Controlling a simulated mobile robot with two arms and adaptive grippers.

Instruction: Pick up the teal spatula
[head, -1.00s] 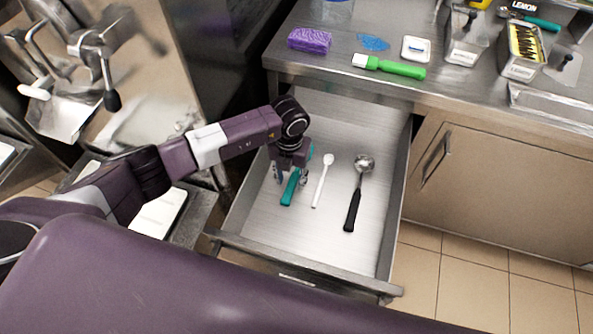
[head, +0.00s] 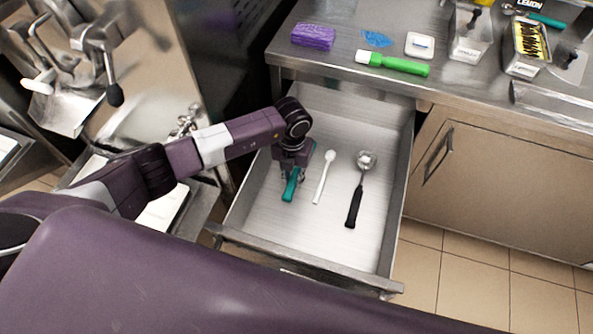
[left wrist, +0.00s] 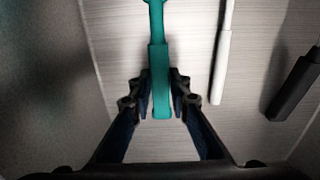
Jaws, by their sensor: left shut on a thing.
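The teal spatula (head: 290,187) lies at the left side of the open steel drawer (head: 330,240). It also shows in the left wrist view (left wrist: 159,70), with its handle between my fingers. My left gripper (head: 291,176) reaches down into the drawer and is shut on the spatula's handle. In the left wrist view both fingertips (left wrist: 160,102) press on the handle's sides. The spatula's far part is hidden by my gripper in the head view. It appears to be on or close to the drawer floor; I cannot tell which. My right gripper is not in view.
A white spoon (head: 323,178) and a black-handled scoop (head: 356,195) lie to the right in the drawer. Drawer walls surround my gripper.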

